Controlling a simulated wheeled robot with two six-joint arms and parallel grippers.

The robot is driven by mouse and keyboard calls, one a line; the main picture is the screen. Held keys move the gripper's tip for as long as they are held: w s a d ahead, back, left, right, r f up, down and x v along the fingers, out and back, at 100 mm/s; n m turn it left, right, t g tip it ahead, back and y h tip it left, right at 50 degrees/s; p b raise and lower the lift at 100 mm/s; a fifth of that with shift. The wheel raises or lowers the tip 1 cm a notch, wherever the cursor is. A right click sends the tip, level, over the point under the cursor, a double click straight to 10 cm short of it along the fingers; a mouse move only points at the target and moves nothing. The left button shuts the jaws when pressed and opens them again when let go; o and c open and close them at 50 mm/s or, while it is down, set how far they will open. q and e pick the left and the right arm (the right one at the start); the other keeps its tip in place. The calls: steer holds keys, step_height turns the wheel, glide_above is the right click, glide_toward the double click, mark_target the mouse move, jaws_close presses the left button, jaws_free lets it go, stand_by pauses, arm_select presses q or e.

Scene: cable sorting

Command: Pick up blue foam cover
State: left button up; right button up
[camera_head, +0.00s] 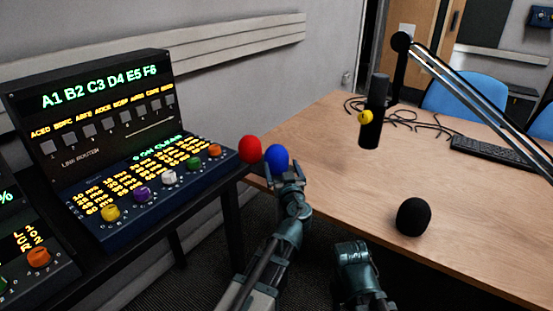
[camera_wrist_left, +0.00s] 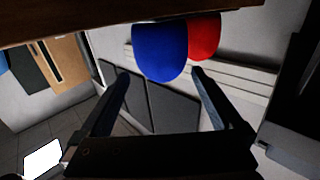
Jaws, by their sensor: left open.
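The blue foam cover (camera_head: 277,158) sits at the left edge of the wooden table, just right of a red foam cover (camera_head: 250,150). In the left wrist view the blue cover (camera_wrist_left: 160,52) shows large, partly in front of the red cover (camera_wrist_left: 204,36). My left gripper (camera_head: 287,178) is open and empty, close in front of the blue cover. In the left wrist view its two fingers (camera_wrist_left: 160,74) point toward the blue cover, one to either side. I cannot tell whether they touch it.
A black foam cover (camera_head: 413,217) lies on the table (camera_head: 340,170). A microphone (camera_head: 375,110) with a yellow knob hangs from a boom arm (camera_head: 480,105). A console (camera_head: 135,190) with coloured knobs stands at left. Cables (camera_head: 420,122) and a keyboard (camera_head: 490,150) lie at the back.

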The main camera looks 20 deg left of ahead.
mark_target(279, 160)
arm_select(q)
steer(key=shift+x, duration=3)
steer(key=shift+s+a, duration=0.1)
steer(key=c, duration=1)
steer(key=shift+r, duration=0.1)
arm_select(e)
steer(key=shift+r, duration=0.15)
